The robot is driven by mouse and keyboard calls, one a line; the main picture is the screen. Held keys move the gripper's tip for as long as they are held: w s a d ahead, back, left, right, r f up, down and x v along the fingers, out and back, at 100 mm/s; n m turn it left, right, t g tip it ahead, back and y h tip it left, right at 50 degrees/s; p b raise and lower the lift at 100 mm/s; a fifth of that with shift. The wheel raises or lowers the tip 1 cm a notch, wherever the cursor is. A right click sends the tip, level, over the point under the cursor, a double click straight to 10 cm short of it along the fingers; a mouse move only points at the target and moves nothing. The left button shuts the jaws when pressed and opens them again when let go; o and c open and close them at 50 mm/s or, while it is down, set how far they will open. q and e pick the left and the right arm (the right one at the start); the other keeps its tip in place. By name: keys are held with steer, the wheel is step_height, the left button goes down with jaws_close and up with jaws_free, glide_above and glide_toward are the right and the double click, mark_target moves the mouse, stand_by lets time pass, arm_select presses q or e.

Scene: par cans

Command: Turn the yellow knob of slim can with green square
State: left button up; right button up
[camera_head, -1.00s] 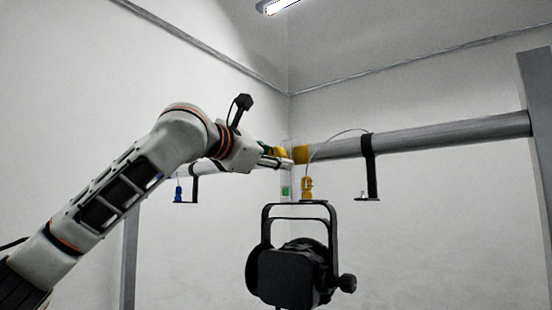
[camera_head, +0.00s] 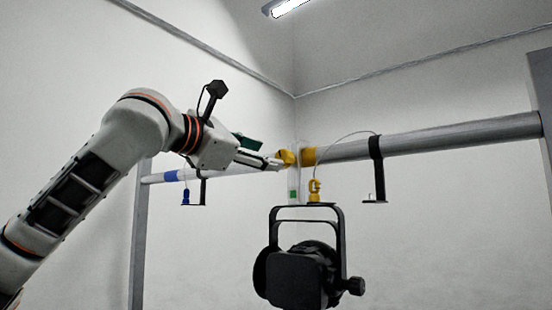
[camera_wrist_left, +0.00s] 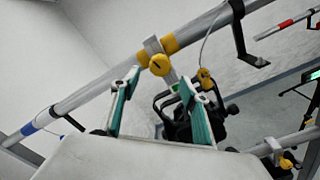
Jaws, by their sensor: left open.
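The yellow knob (camera_head: 287,157) sits at the pipe, above a pale upright piece with a green square (camera_head: 293,195). The black can (camera_head: 300,275) hangs just below in its bracket. In the left wrist view the knob (camera_wrist_left: 160,65) is round and lies beyond the fingertips, between them. My left gripper (camera_head: 267,154) comes in from the left with its fingers spread; its green-padded fingers also show in the left wrist view (camera_wrist_left: 159,82). It is open and empty, seemingly just short of the knob. My right gripper is not in view.
The grey pipe (camera_head: 440,138) with a yellow band runs across. A black bracket (camera_head: 376,165) and a yellow cable connector (camera_head: 314,190) are right of the knob. A blue connector (camera_head: 186,196) hangs at left. Grey posts stand at both sides.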

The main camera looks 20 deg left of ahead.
arm_select(q)
steer(key=shift+v, duration=1.95)
